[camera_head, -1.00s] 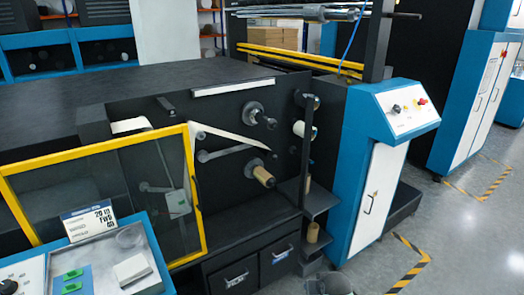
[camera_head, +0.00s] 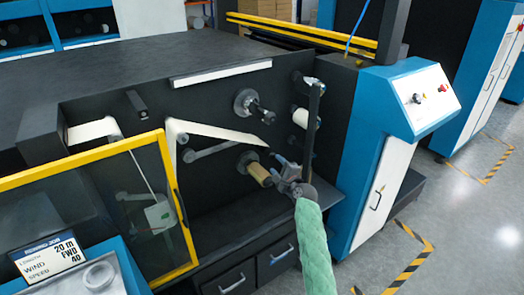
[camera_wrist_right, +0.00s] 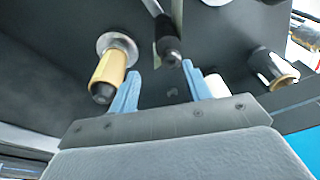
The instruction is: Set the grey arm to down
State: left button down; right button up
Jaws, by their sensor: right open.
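A flat grey arm (camera_head: 210,148) with rounded ends lies nearly level on the dark machine face, under a white web. I cannot tell for certain which of these the task means. My right gripper (camera_head: 285,168) is right of the brown core (camera_head: 260,174). In the wrist view its blue fingers (camera_wrist_right: 160,88) are apart, with nothing between them. My left gripper is out of view.
A dark upright bar (camera_head: 313,130) stands close by my right gripper. A white roll (camera_head: 300,117) sits beside it. A yellow-framed clear door (camera_head: 172,205) is at the left, and a blue control cabinet (camera_head: 365,135) at the right. Drawers (camera_head: 235,282) are below.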

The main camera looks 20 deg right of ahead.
jog(key=shift+s+d+r+m, duration=0.1)
jog(key=shift+s+r+m, duration=0.1)
jog(key=shift+r+m, duration=0.35)
jog(key=shift+s+d+r+m, duration=0.1)
jog(key=shift+s+r+m, duration=0.15)
jog(key=shift+m, duration=0.4)
jog(key=shift+w+f+m, duration=0.1)
jog(key=shift+w+m, duration=0.2)
jog(key=shift+w, duration=0.05)
jog(key=w, duration=0.2)
jog(key=w+p, duration=0.1)
jog(key=w, duration=0.2)
jog(key=w+a+p, duration=0.1)
jog(key=w, duration=0.1)
jog(key=shift+w, duration=0.15)
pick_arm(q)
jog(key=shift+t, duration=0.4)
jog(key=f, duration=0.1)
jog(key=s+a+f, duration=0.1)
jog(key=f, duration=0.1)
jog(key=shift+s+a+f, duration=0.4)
